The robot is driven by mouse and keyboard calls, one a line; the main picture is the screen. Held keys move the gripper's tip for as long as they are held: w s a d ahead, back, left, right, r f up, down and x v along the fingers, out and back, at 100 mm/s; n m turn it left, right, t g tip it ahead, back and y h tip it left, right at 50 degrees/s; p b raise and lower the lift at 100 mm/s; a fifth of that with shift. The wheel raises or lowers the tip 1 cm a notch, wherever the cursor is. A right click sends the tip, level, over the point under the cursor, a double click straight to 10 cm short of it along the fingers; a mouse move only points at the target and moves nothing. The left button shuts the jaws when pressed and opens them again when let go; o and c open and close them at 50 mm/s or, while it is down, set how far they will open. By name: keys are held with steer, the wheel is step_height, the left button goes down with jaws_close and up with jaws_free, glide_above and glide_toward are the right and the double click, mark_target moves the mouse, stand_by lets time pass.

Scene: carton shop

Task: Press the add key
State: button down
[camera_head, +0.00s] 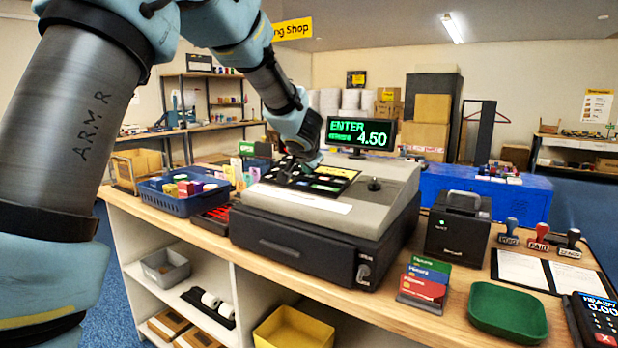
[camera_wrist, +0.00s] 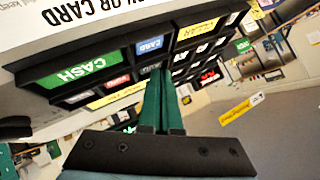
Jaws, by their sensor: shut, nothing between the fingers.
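The grey cash register (camera_head: 320,210) stands on the wooden counter, with a black key panel (camera_head: 335,180) on its sloped top. Its display (camera_head: 361,134) reads ENTER and 4.50 in green. In the wrist view the keys appear upside down: a green CASH key (camera_wrist: 70,72), a blue CARD key (camera_wrist: 149,46), a yellow CLEAR key (camera_wrist: 197,29), a red key and several dark ones. I cannot read which key is the add key. My gripper (camera_head: 308,163) is over the key panel. Its green fingers (camera_wrist: 163,90) are shut and empty, tips close to the keys; contact is unclear.
A blue basket (camera_head: 183,202) of small items sits left of the register. A black printer (camera_head: 458,228), a card rack (camera_head: 424,285), a green tray (camera_head: 508,312), stamps (camera_head: 541,237) and a card terminal (camera_head: 597,318) stand to its right. The counter front is narrow.

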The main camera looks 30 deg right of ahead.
steer(key=shift+f, duration=0.3)
steer(key=shift+r, duration=0.1)
stand_by(0.3)
steer(key=shift+a+r+p, duration=0.1)
steer(key=shift+r+p, duration=0.7)
steer(key=shift+p, duration=0.25)
steer(key=r+p, duration=0.3)
steer(key=a+r+p, duration=0.1)
steer(key=r+p, duration=0.1)
steer(key=shift+s, duration=0.3)
steer(key=shift+f, duration=0.1)
